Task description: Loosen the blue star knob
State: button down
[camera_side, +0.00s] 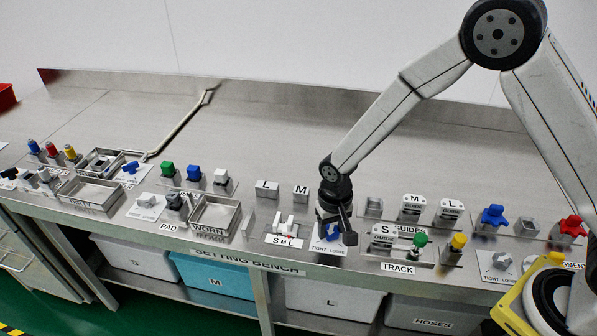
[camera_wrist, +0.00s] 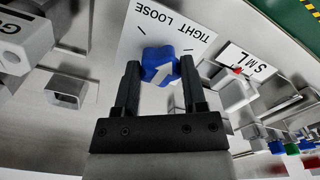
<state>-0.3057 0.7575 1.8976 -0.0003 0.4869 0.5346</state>
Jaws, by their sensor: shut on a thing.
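The blue star knob (camera_wrist: 160,62) sits on a white plate marked TIGHT and LOOSE (camera_wrist: 128,38) and carries a white arrow. In the side view my gripper (camera_side: 334,216) reaches down from above at the bench's front, and the knob (camera_side: 328,233) shows partly behind the fingers.
The S M L switch plate (camera_side: 285,240) is just left of the knob. The S guide block (camera_side: 384,237) and green knob (camera_side: 420,241) stand close on the right. The rear bench surface (camera_side: 270,140) is clear.

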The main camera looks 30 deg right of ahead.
aim_at(332, 229)
jog(key=n, duration=0.5)
jog(key=shift+n, duration=0.3)
jog(key=n, duration=0.5)
jog(key=shift+w+d+n, duration=0.1)
jog(key=shift+n, duration=0.3)
jog(key=shift+c, duration=0.7)
grip_release()
jog(key=shift+r, duration=3.9)
